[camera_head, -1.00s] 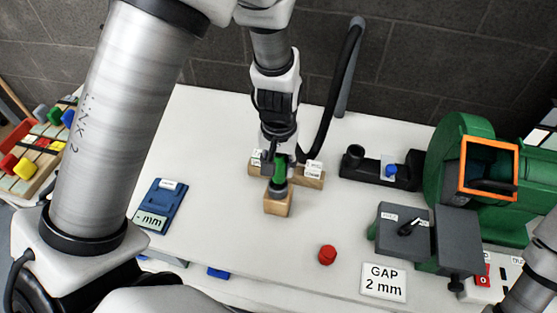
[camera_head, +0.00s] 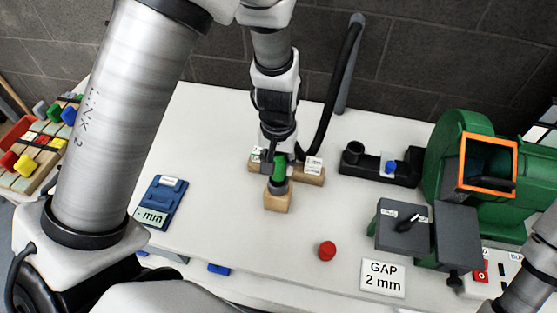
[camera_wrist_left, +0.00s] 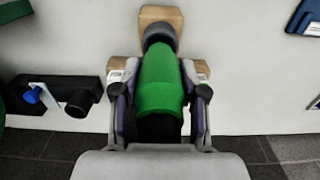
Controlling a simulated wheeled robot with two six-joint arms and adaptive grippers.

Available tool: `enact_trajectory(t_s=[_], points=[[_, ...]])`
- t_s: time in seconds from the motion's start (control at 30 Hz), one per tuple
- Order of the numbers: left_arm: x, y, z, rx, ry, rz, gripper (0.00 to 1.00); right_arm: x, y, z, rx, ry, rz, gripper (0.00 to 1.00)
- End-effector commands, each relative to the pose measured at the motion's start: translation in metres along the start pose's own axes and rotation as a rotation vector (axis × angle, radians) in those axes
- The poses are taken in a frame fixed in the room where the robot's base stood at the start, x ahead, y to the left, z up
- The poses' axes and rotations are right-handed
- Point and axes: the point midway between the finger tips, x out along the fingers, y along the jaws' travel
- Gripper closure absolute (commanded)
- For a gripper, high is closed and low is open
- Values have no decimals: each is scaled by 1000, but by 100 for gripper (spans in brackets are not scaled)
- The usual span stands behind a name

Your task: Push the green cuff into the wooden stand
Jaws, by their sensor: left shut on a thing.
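The green cuff (camera_head: 280,168) is in the jaws of my left gripper (camera_head: 272,160), over the wooden stand (camera_head: 312,177). In the left wrist view the cuff (camera_wrist_left: 160,82) fills the space between the fingers of the left gripper (camera_wrist_left: 160,100). A dark grey round end (camera_wrist_left: 159,34) shows beyond the cuff, against the stand's wooden block (camera_wrist_left: 161,13). How deep the cuff sits in the stand is hidden. My right gripper is out of view.
A black holder with a blue knob (camera_head: 390,168) stands right of the stand, before a green machine (camera_head: 447,150). A red knob (camera_head: 327,251), a GAP 2 mm sign (camera_head: 383,279) and a blue gauge (camera_head: 160,200) lie on the white table. A dark hose (camera_head: 340,85) rises behind.

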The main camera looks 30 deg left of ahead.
Motion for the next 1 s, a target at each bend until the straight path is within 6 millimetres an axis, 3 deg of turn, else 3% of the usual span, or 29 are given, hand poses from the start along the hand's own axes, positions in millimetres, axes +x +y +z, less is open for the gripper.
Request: enact_trajectory(t_s=[0.4,1.0], points=[[0,0,0,0,0,0,100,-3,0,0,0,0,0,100],[15,0,0,0,-1,0,100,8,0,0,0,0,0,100]])
